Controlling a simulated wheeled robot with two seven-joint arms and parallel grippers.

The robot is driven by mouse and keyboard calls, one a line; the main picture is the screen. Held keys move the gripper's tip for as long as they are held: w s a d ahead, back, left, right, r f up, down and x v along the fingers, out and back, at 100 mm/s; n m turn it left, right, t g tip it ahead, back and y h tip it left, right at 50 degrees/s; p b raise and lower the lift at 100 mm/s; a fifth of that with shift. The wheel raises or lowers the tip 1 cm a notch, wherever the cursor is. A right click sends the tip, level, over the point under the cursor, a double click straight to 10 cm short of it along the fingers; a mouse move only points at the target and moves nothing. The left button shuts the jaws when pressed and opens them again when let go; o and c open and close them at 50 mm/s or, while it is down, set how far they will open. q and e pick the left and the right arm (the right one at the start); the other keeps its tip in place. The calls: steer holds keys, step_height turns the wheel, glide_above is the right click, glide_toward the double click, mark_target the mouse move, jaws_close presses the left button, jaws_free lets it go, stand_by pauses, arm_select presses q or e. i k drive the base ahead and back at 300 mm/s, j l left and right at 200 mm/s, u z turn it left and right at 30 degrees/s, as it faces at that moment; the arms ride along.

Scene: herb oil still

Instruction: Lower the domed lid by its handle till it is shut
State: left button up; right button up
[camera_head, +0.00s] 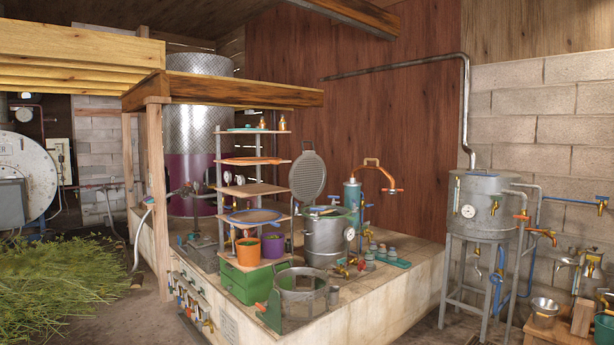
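The domed lid (308,177) is a grey, ribbed disc that stands raised, nearly upright, above the back left of a grey metal still pot (326,240). The pot has a round dial on its right side, and its top is uncovered. A small loop, perhaps the handle, shows at the lid's upper edge; it is too small to tell for sure. The lid's hinge is partly hidden behind the pot's rim fittings. Neither of my grippers is in view.
A shelf rack (253,188) stands close left of the lid. A blue-green cylinder (352,195) with an orange-handled pipe is close right. An open grey vessel (300,293) stands in front on the pale platform (395,296). A legged tank (485,203) stands at right.

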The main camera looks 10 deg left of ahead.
mark_target(308, 175)
steer(key=z, duration=0.8)
steer(key=i+z, duration=0.2)
steer(key=i, duration=4.45)
steer(key=i+u, duration=0.15)
steer(key=i, duration=0.3)
steer(key=i+l+u, duration=0.15)
steer(key=i, duration=0.25)
steer(key=i+l+u, duration=0.2)
steer(key=i, duration=0.25)
steer(key=u, duration=1.8)
